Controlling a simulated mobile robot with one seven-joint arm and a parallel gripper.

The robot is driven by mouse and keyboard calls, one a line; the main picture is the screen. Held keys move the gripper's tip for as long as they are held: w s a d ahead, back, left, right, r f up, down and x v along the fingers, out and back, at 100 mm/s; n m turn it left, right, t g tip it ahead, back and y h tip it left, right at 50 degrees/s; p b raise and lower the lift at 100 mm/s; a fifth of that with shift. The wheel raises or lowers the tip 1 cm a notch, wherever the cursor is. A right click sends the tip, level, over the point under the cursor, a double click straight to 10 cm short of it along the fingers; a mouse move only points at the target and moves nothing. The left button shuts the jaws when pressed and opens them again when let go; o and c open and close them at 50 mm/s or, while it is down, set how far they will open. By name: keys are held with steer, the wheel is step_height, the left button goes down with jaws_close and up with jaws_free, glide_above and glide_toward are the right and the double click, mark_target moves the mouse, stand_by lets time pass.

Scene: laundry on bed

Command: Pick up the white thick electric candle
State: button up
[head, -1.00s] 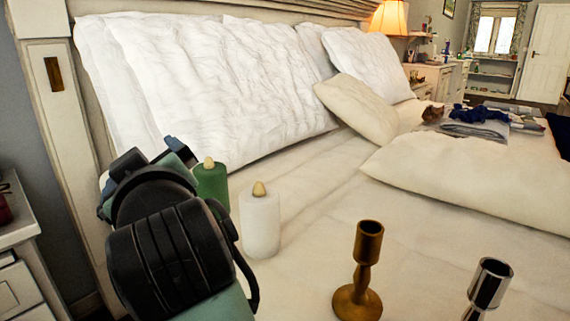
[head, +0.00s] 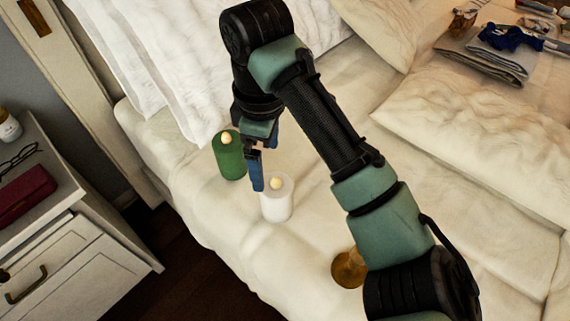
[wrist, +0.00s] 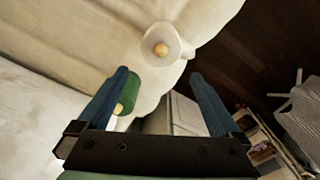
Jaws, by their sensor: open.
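The white thick electric candle (head: 277,206) stands upright on the bed, with a pale flame tip on top. In the wrist view the white candle (wrist: 172,38) is seen from above, beyond the fingertips and roughly centred between them. My gripper (head: 257,183) points down just behind and left of the white candle in the head view. In the wrist view my gripper (wrist: 159,76) has its blue fingers wide apart with nothing held. A green candle (head: 230,160) stands close behind it; the left finger partly covers the green candle (wrist: 128,82) in the wrist view.
A white nightstand (head: 88,245) with glasses and a red case stands left, across a gap. Folded clothes (head: 487,58) lie at back right.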

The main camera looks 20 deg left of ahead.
mark_target(271, 182)
steer(key=shift+d, duration=0.3)
step_height(271, 182, down, 7)
steer(key=b, duration=0.3)
steer(key=shift+d+f, duration=0.1)
steer(key=shift+f, duration=0.1)
steer(key=shift+w+d+f+b, duration=0.15)
steer(key=shift+f+b, duration=0.1)
steer(key=shift+f, duration=0.65)
steer(key=shift+s+d+f+b, duration=0.1)
steer(key=shift+f+b, duration=0.2)
steer(key=shift+f, duration=0.6)
steer(key=shift+w+d+f+b, duration=0.15)
steer(key=shift+f+b, duration=0.1)
steer(key=shift+f, duration=0.65)
steer(key=shift+c, duration=0.2)
steer(key=c, duration=1.3)
steer(key=shift+o, duration=0.2)
steer(key=shift+r, duration=0.15)
